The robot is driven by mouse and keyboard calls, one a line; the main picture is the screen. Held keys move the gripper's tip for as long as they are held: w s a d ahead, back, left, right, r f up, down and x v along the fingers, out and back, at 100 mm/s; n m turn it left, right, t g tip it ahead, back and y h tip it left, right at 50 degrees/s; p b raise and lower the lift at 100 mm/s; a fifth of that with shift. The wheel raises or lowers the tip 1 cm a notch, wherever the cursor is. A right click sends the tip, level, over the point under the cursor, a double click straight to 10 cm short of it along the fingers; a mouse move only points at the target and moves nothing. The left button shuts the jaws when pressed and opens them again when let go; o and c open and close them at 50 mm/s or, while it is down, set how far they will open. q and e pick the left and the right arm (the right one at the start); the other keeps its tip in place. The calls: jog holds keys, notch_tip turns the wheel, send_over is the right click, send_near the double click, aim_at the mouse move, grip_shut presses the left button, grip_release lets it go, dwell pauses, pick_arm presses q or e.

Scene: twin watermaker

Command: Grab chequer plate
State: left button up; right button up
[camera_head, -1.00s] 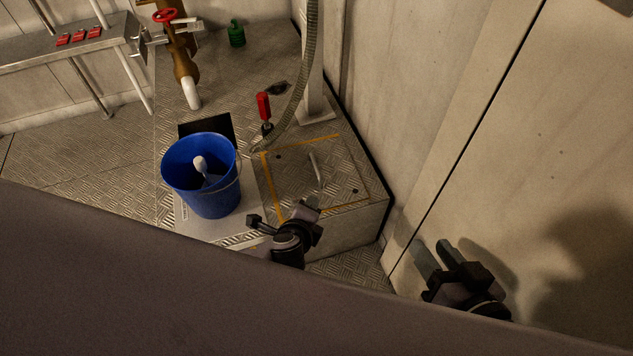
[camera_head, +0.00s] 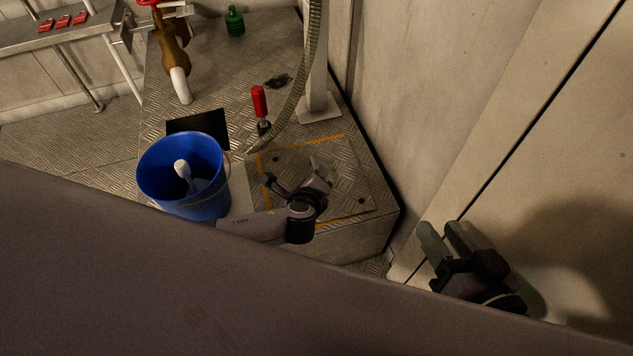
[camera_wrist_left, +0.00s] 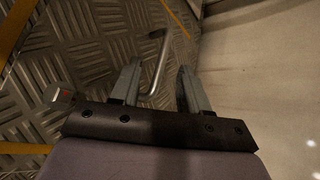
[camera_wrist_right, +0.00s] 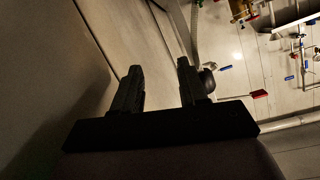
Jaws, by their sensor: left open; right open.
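The chequer plate (camera_head: 345,165) is a square of patterned metal outlined in yellow, set in the top of the raised metal platform. My left gripper (camera_head: 297,175) is above it and hides part of it and most of its bar handle. In the left wrist view the chequer plate (camera_wrist_left: 85,50) fills the left side. The bent metal handle (camera_wrist_left: 158,60) shows between and beyond the open fingers of my left gripper (camera_wrist_left: 158,85); contact cannot be told. My right gripper (camera_head: 450,240) is open and empty, beside the right wall, well away from the plate.
A blue bucket (camera_head: 170,160) holding a white item stands left of the plate. A red-handled tool (camera_head: 259,102) and a ribbed hose (camera_head: 300,95) are behind it. A pale wall (camera_head: 440,120) bounds the right side.

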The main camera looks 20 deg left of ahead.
pick_arm(q)
jog(key=shift+b+x, duration=0.4)
jog(key=shift+x, duration=0.85)
grip_shut()
jog(key=shift+s+a+f, duration=0.15)
jog(key=shift+f, duration=0.05)
jog(key=shift+r, duration=0.1)
dwell(0.3)
